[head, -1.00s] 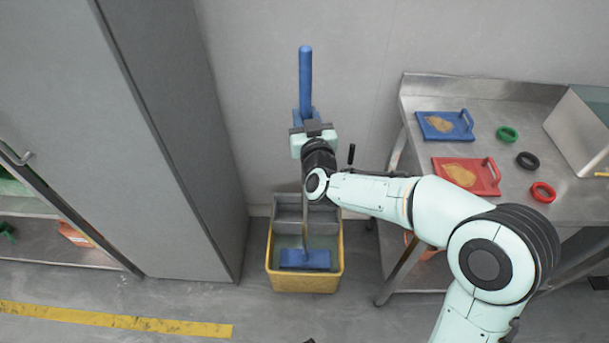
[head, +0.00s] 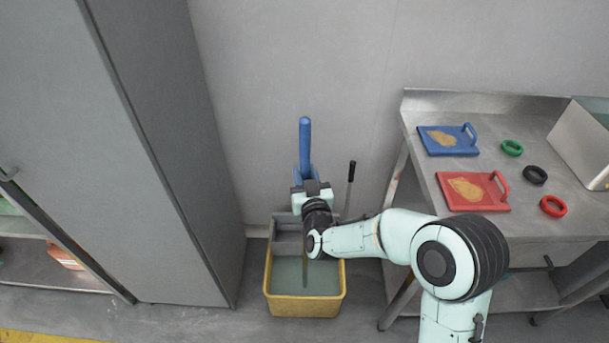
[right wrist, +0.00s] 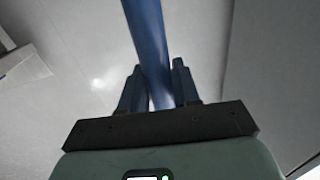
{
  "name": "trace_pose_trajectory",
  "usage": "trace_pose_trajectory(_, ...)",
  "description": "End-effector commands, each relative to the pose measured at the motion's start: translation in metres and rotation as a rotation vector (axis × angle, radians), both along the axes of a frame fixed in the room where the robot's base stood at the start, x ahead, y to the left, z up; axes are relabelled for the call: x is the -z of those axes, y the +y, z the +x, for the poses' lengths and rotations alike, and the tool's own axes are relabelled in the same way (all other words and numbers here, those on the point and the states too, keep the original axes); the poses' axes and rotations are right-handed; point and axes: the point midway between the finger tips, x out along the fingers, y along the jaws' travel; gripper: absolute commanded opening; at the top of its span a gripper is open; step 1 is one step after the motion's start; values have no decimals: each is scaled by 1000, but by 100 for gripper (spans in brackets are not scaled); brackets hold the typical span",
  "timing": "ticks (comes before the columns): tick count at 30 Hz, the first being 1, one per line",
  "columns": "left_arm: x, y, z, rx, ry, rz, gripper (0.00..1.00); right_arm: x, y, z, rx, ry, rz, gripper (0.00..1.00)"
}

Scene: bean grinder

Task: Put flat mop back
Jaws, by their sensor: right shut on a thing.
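The flat mop's blue handle (head: 305,142) stands upright above a yellow bucket (head: 304,307). My right gripper (head: 304,176) is shut around the upper part of this handle. In the right wrist view, the two dark fingers (right wrist: 157,88) close on the blue handle (right wrist: 148,36). The lower pole goes down into the grey-green water (head: 320,275) in the bucket. The mop head does not show; it appears to be under the water. My left gripper is not in view.
A grey wringer (head: 287,234) sits at the bucket's back, with a dark-gripped lever (head: 350,180) to the right. A grey cabinet (head: 160,150) stands on the left. A steel table (head: 425,103) with blue and red boards and several rings stands on the right.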

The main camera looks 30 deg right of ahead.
Motion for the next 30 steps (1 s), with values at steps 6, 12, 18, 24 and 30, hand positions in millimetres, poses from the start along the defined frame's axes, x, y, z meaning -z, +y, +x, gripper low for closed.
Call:
trace_pose_trajectory(6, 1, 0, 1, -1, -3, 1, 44, -2, 0, 0, 0, -5, -1, 0)
trace_pose_trajectory(12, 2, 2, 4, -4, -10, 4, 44, 1, 0, 0, 0, 0, 0, 56)
trace_pose_trajectory(18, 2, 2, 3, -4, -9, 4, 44, 1, 0, 0, 0, 0, 0, 56)
trace_pose_trajectory(24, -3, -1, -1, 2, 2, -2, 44, -3, 0, -1, 0, 0, 0, 56)
trace_pose_trajectory(30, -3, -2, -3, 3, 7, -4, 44, -2, 12, -34, -2, 1, 1, 56)
